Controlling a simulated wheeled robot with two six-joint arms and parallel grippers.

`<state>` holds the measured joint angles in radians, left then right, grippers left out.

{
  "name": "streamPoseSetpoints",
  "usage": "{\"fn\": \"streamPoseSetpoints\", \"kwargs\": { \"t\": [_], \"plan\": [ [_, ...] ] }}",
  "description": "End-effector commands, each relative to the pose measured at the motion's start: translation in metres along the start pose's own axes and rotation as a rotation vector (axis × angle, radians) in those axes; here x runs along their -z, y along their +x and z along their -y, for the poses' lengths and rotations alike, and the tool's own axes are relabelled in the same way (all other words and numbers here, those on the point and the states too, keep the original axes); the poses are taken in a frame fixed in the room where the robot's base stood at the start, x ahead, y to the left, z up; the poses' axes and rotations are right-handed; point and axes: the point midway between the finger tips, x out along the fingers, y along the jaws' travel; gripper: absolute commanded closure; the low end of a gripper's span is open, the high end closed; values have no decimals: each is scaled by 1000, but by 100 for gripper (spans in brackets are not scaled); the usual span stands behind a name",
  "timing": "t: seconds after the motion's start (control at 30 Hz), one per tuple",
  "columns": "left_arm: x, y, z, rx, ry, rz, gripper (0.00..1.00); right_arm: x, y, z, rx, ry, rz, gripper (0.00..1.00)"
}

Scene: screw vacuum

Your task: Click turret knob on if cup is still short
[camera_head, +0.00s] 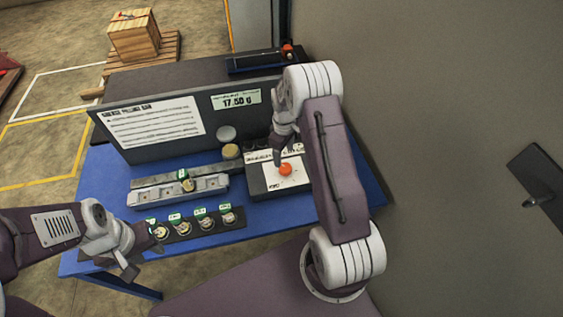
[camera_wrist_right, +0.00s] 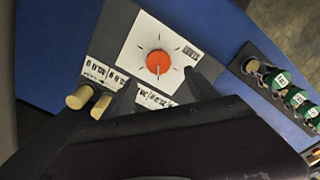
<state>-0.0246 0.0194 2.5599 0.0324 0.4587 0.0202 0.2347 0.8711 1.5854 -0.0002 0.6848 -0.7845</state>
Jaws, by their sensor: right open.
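The orange-red turret knob (camera_head: 285,169) sits on a white dial plate on a dark box at the table's right. In the right wrist view the knob (camera_wrist_right: 158,62) shows a pointer line and tick marks around it. My right gripper (camera_head: 279,157) is over the box, close to the knob. In the right wrist view its open fingers (camera_wrist_right: 160,88) stand near the knob with nothing between them; contact cannot be told. A small tan cup (camera_head: 230,151) sits below a grey round part. The display (camera_head: 237,99) reads about 17.50 g. My left gripper (camera_head: 140,254) is near the table's front left, its jaws unclear.
A metal rail block (camera_head: 150,198) lies mid-table. Several green-tagged small items stand in a dark rack (camera_head: 200,232) at the front. A sign board (camera_head: 153,128) stands behind. Tan cylinders (camera_wrist_right: 80,97) flank the knob's box. Blue table surface (camera_head: 265,208) is bare in front of the box.

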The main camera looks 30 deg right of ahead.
Motion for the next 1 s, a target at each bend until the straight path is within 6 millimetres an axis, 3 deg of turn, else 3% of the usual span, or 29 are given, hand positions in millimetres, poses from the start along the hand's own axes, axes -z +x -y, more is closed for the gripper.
{"fn": "streamPoseSetpoints", "kwargs": {
  "t": [0.3, 0.67, 0.77, 0.9, 1.0],
  "plan": [
    [2, -18, 0, 0, 0, 0, 64, -1, 60, 1, 3, 1, 3, 33],
    [2, -19, 0, 0, 0, 0, 64, 0, 73, 0, -1, 1, 0, 33],
    [2, -19, 0, 0, 0, 0, 64, 0, 72, 0, 0, 1, 0, 55],
    [2, -19, 0, 0, 0, 0, 64, 0, 72, 0, 0, 1, 0, 94],
    [2, -19, 0, 0, 0, 0, 64, 0, 72, 0, -1, 2, 0, 95]
  ]
}}
